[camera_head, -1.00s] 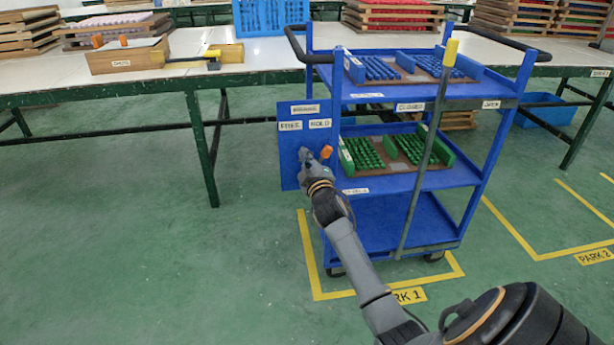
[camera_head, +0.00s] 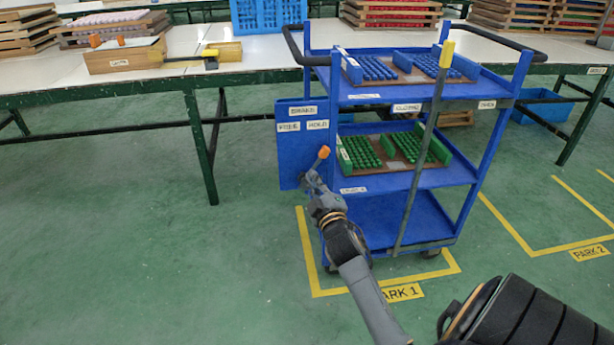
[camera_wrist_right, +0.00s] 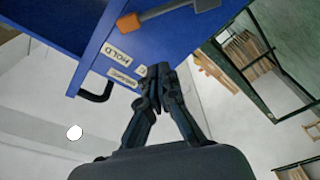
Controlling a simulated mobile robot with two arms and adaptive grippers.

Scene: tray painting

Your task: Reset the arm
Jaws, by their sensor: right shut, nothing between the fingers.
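My right gripper (camera_head: 310,182) is shut and empty in front of the blue side panel (camera_head: 288,160) of the cart, just below the orange-tipped lever (camera_head: 323,152). The lever's orange end lies under the HOLD label, right of the FREE label. In the right wrist view the closed fingertips (camera_wrist_right: 158,72) are beside the panel labels, and the lever's orange knob (camera_wrist_right: 128,22) is clear of them. I cannot tell whether the fingers touch the panel. My left gripper is not in view.
The blue cart (camera_head: 400,180) stands over the yellow PARK 1 outline, with blue and green pieces on its shelves. A yellow-tipped bar (camera_head: 445,52) rises at its front, right of the CLOSED label. A long table (camera_head: 240,78) is behind; floor at left is clear.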

